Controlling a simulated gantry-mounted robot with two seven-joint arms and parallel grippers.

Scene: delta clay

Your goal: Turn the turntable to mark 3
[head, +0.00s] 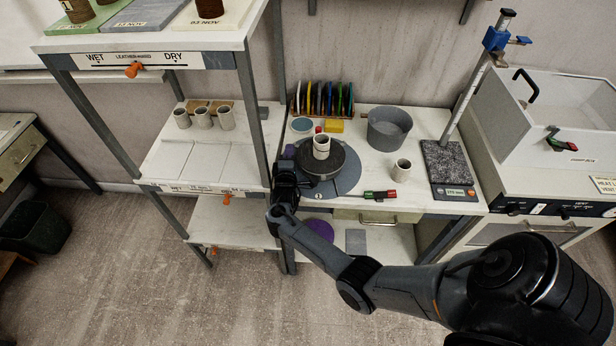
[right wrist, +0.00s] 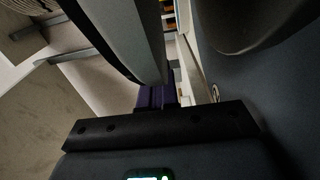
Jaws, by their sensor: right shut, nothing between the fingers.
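The turntable (head: 335,166) is a dark round disc on a wider blue-grey round base (head: 345,185) on the white workbench. A pale cup with a dark inside (head: 321,149) stands upright on the disc. A small round white mark (head: 318,196) shows on the base's front edge; its digit is too small to read. My right gripper (head: 288,155) is at the left edge of the turntable, pointing away from me; I cannot tell whether it touches the disc. In the right wrist view, purple fingers (right wrist: 155,97) show, shut and empty, beside a large dark curved surface. My left gripper is out of view.
A cup (head: 402,168), a grey basin (head: 389,128) and a rack of coloured discs (head: 323,100) stand on the bench. A shelf post (head: 251,105) rises close to the left of my right gripper.

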